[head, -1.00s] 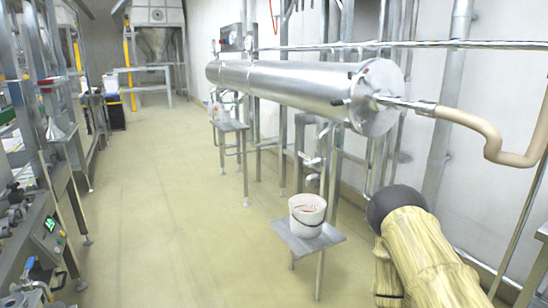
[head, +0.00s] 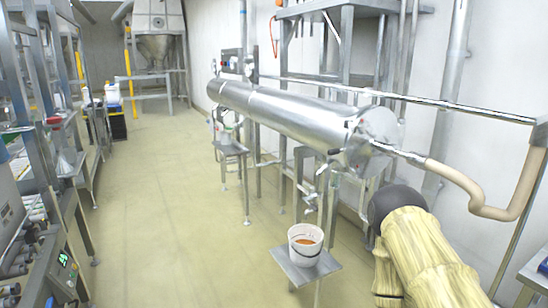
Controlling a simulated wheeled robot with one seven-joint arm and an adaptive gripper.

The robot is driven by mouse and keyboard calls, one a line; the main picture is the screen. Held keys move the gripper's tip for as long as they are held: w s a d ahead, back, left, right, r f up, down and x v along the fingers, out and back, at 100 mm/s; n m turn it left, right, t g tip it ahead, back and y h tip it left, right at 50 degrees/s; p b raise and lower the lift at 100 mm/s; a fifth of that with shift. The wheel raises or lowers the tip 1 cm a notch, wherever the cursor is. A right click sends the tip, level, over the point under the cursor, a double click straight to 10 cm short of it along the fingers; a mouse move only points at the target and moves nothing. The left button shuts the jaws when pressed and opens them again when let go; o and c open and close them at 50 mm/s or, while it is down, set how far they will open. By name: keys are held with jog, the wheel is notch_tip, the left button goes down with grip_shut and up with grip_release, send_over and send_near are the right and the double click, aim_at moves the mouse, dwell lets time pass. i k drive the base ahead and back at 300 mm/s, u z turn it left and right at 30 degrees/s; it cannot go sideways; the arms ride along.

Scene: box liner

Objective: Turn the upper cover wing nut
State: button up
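A long shiny metal cylinder (head: 285,113) runs along the right wall, its round end cover (head: 380,126) facing me at the right. My gripper's fingers do not show.
A beige hose (head: 470,193) runs from the cover's centre to the right. A white bucket (head: 305,245) stands on a small metal stand (head: 284,263) below the cylinder. Metal racks and machinery line the left. The floor (head: 160,190) between is clear.

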aim_at(358, 126)
jog(key=z, duration=0.05)
jog(key=k, duration=0.55)
jog(key=u, duration=0.4)
jog(key=i, duration=1.45)
jog(key=z, duration=0.7)
